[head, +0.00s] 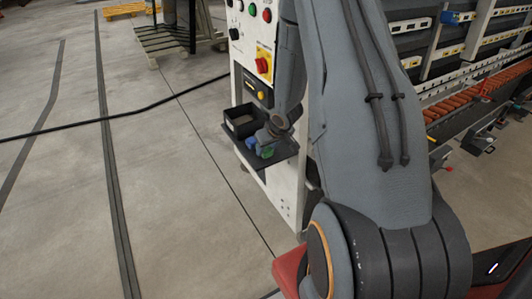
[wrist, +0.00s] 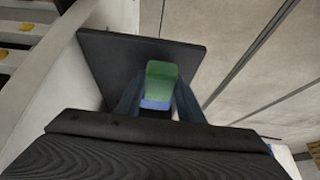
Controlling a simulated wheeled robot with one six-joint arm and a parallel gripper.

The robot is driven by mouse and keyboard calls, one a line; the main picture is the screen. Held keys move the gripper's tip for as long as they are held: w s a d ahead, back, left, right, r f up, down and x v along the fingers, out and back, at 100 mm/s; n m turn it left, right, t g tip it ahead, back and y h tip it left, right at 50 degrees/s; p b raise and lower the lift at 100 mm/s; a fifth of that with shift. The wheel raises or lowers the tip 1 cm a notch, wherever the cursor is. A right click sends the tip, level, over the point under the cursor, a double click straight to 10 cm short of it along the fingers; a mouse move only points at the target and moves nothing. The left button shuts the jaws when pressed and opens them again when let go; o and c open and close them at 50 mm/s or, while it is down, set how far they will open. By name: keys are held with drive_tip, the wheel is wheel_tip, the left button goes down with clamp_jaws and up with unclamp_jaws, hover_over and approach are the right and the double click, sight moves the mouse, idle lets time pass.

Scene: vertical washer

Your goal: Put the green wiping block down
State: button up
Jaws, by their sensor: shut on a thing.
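The green wiping block (head: 267,153) is at my gripper (head: 260,148), over the small black shelf (head: 283,157) on the side of the white control cabinet. In the wrist view the block (wrist: 161,76) is green with a blue part nearest the camera. My gripper's two dark blue fingers (wrist: 158,98) stand on either side of it and are shut on it. The dark shelf plate (wrist: 108,62) shows behind the block. I cannot tell whether the block touches the shelf.
A black cable (head: 120,115) crosses the floor. Orange rollers and racks (head: 470,110) stand at the right.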

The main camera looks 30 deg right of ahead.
drive_tip(key=shift+f, duration=0.75)
drive_tip(key=shift+f, duration=0.25)
drive_tip(key=o, duration=1.1)
drive_tip(key=shift+a, duration=0.1)
drive_tip(key=shift+s, duration=0.1)
